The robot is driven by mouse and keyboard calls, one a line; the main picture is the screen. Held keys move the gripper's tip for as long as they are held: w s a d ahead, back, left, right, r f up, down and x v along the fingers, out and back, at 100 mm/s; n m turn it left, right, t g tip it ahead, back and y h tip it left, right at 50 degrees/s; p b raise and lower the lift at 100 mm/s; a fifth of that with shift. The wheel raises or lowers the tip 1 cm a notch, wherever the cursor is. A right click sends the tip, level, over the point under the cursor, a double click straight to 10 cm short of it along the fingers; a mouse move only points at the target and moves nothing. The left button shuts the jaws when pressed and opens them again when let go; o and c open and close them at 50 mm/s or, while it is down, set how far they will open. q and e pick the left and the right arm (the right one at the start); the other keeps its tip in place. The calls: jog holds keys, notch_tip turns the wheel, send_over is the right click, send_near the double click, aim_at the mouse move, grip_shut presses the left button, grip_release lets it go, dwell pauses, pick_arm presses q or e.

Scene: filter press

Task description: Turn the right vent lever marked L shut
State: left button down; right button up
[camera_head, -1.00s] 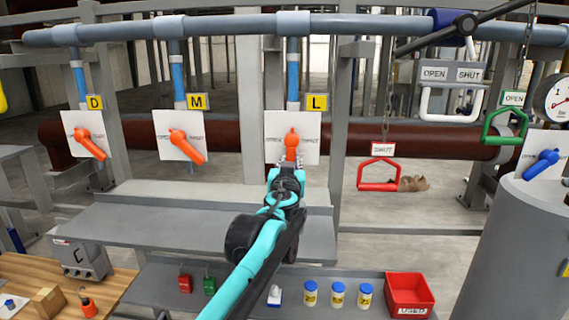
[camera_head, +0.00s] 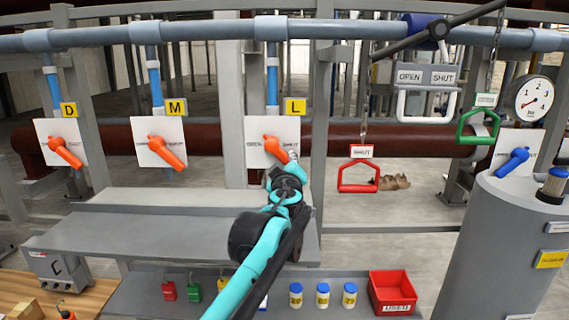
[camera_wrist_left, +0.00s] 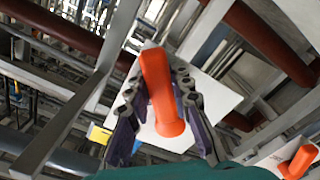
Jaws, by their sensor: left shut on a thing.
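The orange vent lever at L (camera_head: 272,146) sits on a white plate (camera_head: 256,158) below the yellow L tag (camera_head: 295,106). It slants from its pivot down to the lower right, towards the plate's SHUT lettering. My left gripper (camera_head: 284,168) is shut on the lever's lower end and hides part of it. In the left wrist view the orange lever (camera_wrist_left: 158,85) lies between the two fingers of my left gripper (camera_wrist_left: 156,100). My right gripper is not in view.
Orange levers at D (camera_head: 66,152) and M (camera_head: 167,152) also slant to the lower right. A grey ledge (camera_head: 150,236) lies below the plates. Red (camera_head: 358,178) and green (camera_head: 478,127) handles hang to the right. A grey tank (camera_head: 490,250) stands far right.

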pick_arm(q)
jog(key=shift+d+r+n, duration=0.15)
jog(key=shift+n, duration=0.15)
dwell(0.4)
jog(key=c, duration=1.3)
grip_release()
jog(key=shift+s, duration=0.1)
jog(key=s, duration=0.8)
jog(key=s+a, duration=0.1)
jog(key=s, duration=0.3)
jog(key=shift+a, duration=0.1)
